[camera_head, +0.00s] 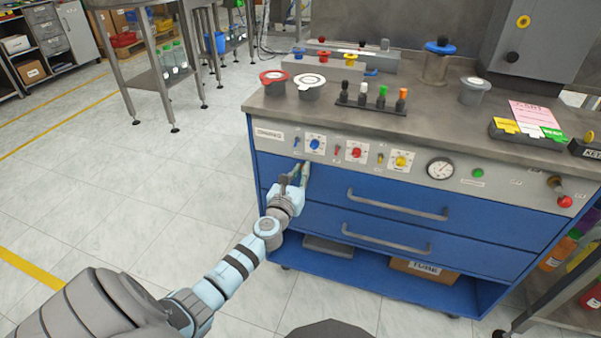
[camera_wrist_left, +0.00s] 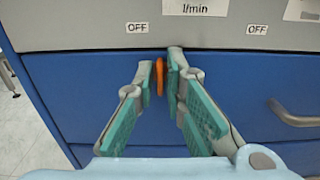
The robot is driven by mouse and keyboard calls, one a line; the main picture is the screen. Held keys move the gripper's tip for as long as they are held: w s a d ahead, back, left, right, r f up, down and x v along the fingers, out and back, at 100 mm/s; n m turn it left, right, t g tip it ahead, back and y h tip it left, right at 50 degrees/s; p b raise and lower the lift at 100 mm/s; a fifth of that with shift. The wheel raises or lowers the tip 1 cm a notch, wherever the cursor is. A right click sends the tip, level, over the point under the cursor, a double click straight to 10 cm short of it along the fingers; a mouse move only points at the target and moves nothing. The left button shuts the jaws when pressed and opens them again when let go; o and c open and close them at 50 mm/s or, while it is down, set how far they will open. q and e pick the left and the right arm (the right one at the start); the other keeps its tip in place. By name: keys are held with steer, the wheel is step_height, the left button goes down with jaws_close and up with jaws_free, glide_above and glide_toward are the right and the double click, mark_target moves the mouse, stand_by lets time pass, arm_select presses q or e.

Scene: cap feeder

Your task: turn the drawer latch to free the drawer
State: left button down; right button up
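The drawer latch (camera_wrist_left: 160,77) is a small orange upright lever on the blue drawer front, just under the grey panel edge. In the head view the left gripper (camera_head: 302,170) reaches the upper left of the blue cabinet and hides the latch. The upper drawer (camera_head: 350,191) is closed, with a grey bar handle. Its handle (camera_wrist_left: 293,116) also shows at the right of the wrist view. My right gripper is not in view.
A panel with colored knobs and a gauge (camera_head: 440,168) runs above the drawers. A lower drawer (camera_head: 330,222) is closed. An open shelf below holds a cardboard box (camera_head: 424,268). Lidded pots and colored caps stand on the worktop (camera_head: 330,113).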

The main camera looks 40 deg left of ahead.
arm_select(q)
steer(key=shift+r+m, duration=0.1)
steer(key=shift+m, duration=0.3)
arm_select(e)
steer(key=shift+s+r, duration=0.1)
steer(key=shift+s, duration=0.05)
arm_select(q)
steer(key=m+p, duration=0.2)
steer(key=m, duration=0.6)
steer(key=m+p, duration=0.3)
steer(key=m, duration=0.6)
steer(key=shift+w+d+f, duration=0.15)
steer(key=shift+d+f, duration=0.05)
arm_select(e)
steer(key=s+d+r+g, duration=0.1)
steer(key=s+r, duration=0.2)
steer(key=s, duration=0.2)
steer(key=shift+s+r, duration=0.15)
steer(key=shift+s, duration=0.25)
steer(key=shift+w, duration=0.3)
